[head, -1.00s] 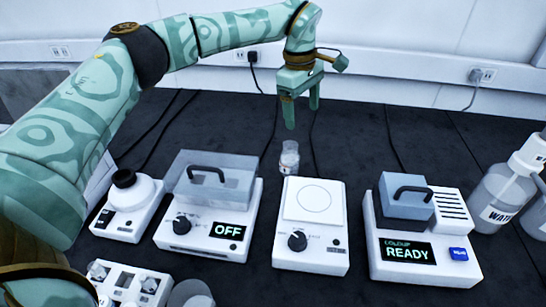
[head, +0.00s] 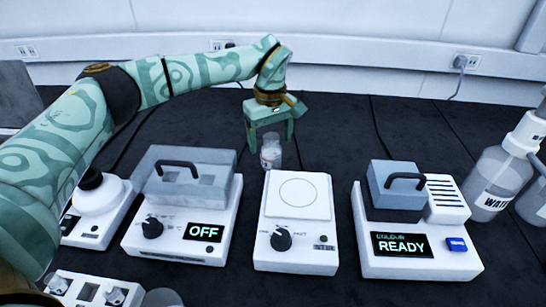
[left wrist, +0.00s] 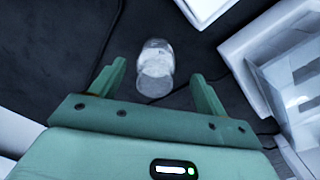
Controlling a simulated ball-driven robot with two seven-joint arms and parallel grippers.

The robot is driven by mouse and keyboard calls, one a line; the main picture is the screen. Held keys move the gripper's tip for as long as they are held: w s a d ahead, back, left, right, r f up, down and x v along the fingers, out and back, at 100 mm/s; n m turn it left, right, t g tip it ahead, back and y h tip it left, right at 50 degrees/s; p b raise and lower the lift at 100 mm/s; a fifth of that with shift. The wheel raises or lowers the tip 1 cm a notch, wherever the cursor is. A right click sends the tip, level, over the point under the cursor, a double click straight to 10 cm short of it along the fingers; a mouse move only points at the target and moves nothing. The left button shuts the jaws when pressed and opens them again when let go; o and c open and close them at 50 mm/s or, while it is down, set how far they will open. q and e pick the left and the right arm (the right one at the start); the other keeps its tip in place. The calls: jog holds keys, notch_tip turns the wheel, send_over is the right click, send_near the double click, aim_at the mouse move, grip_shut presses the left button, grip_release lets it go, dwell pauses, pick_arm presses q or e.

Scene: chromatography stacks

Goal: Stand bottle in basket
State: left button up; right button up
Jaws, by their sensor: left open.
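A small clear bottle (head: 271,152) with a pale label stands upright on the dark bench behind the white hotplate. My left gripper (head: 270,138) is open at the bottle, its fingers pointing down. In the left wrist view the bottle (left wrist: 155,68) shows between the two open fingers of the gripper (left wrist: 160,85), a little beyond the tips, with gaps on both sides. I see no basket in these frames. My right gripper is not in view.
A white hotplate (head: 296,240) is just in front of the bottle. A device reading OFF (head: 180,230) with a clear lid is at left, one reading READY (head: 450,262) at right. Wash bottles (head: 490,180) stand far right. Bench behind the hotplate is mostly clear.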

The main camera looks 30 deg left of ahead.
aim_at(272, 150)
pick_arm(q)
jog(key=f, duration=0.1)
jog(key=f+b, duration=0.1)
jog(key=f, duration=0.1)
jog(key=f+b, duration=0.1)
jog(key=f, duration=0.1)
jog(key=shift+w, duration=0.35)
jog(key=shift+s+r, duration=0.1)
jog(key=shift+r, duration=0.1)
jog(key=c, duration=1.2)
